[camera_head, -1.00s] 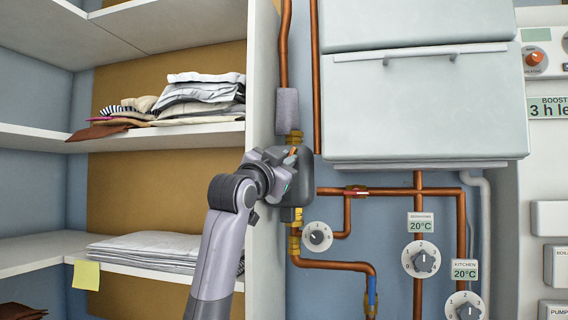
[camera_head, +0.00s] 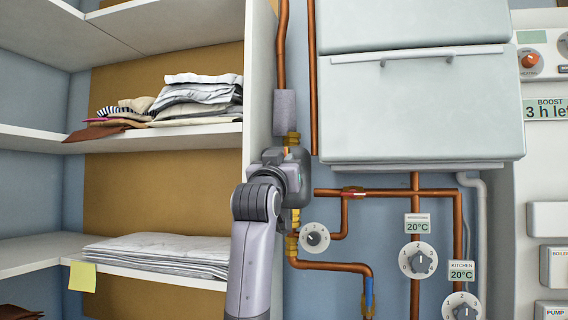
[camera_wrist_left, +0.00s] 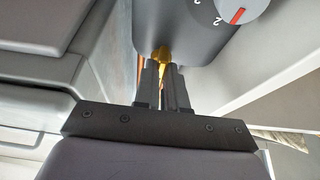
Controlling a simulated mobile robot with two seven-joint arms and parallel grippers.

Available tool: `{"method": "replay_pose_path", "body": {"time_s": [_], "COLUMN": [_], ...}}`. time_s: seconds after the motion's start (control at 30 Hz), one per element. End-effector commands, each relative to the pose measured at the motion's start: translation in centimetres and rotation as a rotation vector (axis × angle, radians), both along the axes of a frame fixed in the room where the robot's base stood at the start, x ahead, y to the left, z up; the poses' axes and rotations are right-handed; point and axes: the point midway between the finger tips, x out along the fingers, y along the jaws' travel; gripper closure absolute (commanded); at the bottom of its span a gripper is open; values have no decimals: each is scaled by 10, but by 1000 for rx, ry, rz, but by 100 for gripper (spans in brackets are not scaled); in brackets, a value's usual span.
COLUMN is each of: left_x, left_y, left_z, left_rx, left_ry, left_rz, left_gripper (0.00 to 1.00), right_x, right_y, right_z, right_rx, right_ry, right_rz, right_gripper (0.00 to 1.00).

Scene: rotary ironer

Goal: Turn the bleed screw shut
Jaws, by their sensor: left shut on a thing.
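The bleed screw (camera_wrist_left: 161,55) is a small brass piece on the dark grey pump body (camera_wrist_left: 178,28) in the left wrist view. My left gripper (camera_wrist_left: 165,68) is shut on it, with the two dark fingers close together at the brass. Only part of the screw shows past the fingertips. In the head view my left gripper (camera_head: 292,162) is in front of the pump body (camera_head: 306,175) on the copper pipework and hides the screw. My right gripper is in neither view.
A dial with a red pointer (camera_wrist_left: 238,15) is on the pump body. A small knob (camera_head: 315,238) and a copper pipe (camera_head: 335,266) are below right. The white shelf unit's side panel (camera_head: 257,80) stands close on the left. A white cabinet (camera_head: 420,105) is right.

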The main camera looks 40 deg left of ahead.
Motion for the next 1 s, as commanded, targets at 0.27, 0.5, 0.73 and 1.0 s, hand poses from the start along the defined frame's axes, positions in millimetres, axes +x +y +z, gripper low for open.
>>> {"method": "replay_pose_path", "body": {"time_s": [0.27, 0.5, 0.73, 1.0], "left_x": [0, 0, -1, -19], "left_y": [0, 0, 0, -11], "left_z": [1, 1, 0, -11], "left_rx": [-6, -5, -4, -2], "left_ry": [-4, -4, -3, -4], "left_rz": [-2, -1, -1, -1], "left_gripper": [100, 64, 64, 64], "right_x": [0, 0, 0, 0], "right_y": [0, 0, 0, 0], "right_z": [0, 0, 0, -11], "right_rx": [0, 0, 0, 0], "right_ry": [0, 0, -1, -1], "right_rz": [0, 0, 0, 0], "right_gripper": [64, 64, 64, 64]}}
